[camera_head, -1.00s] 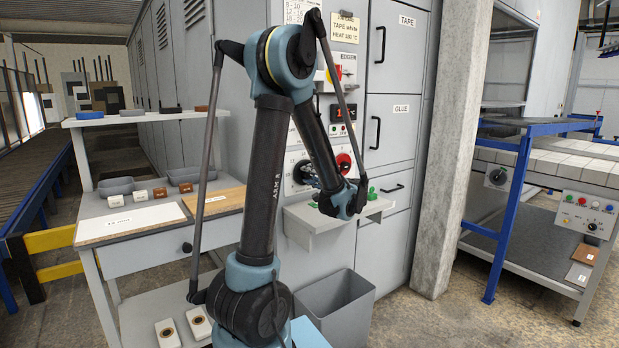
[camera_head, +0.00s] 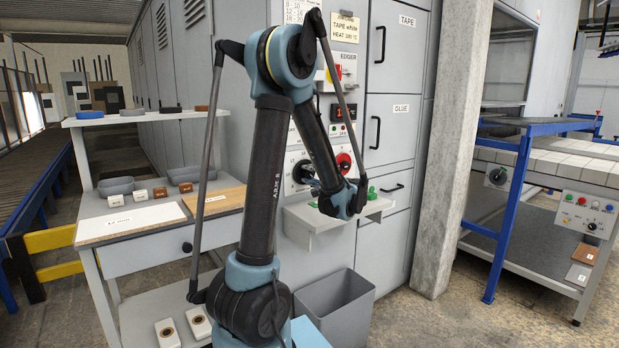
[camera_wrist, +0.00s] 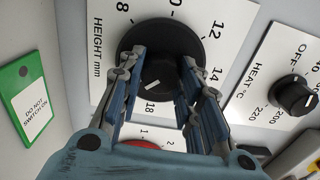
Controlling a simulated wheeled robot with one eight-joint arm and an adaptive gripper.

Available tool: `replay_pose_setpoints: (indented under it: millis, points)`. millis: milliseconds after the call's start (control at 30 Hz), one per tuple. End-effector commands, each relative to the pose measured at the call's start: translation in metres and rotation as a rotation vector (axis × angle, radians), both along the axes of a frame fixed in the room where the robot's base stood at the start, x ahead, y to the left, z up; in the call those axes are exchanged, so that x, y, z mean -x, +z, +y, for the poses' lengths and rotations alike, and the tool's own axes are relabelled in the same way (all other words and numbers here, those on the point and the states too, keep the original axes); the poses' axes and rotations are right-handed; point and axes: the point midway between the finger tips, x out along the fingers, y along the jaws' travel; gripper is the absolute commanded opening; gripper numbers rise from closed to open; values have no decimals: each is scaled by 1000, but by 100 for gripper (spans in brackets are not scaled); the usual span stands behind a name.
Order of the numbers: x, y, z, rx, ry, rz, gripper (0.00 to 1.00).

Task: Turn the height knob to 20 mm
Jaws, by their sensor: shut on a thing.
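The black height knob (camera_wrist: 160,60) sits on a white dial plate (camera_wrist: 105,75) marked "HEIGHT mm" in the wrist view. Figures 8, 10, 12, 14 and 18 show around it; the 20 mark is not visible. A white line on the knob slants toward the lower left, near 18; its exact reading cannot be told. My gripper (camera_wrist: 163,72) has its fingers on both sides of the knob and is shut on it. In the head view, my gripper (camera_head: 314,186) is at the left dial on the grey machine front, and the knob (camera_head: 302,172) is partly hidden.
A red part (camera_wrist: 140,144) is below. In the head view, a grey shelf (camera_head: 310,217) juts out under the dials, above a grey bin (camera_head: 337,308).

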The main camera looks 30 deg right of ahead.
Motion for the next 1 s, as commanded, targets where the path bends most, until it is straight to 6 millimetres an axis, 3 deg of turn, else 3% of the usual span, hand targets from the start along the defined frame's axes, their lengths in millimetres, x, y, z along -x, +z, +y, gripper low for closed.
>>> replay_pose_setpoints:
  millis: [33,100,567,1000]
  points:
    - [0,-1,-3,1,-6,4,37]
    - [1,-1,-3,1,-6,4,52]
    - [7,0,-2,1,-4,1,52]
    - [69,-1,-7,1,-6,2,52]
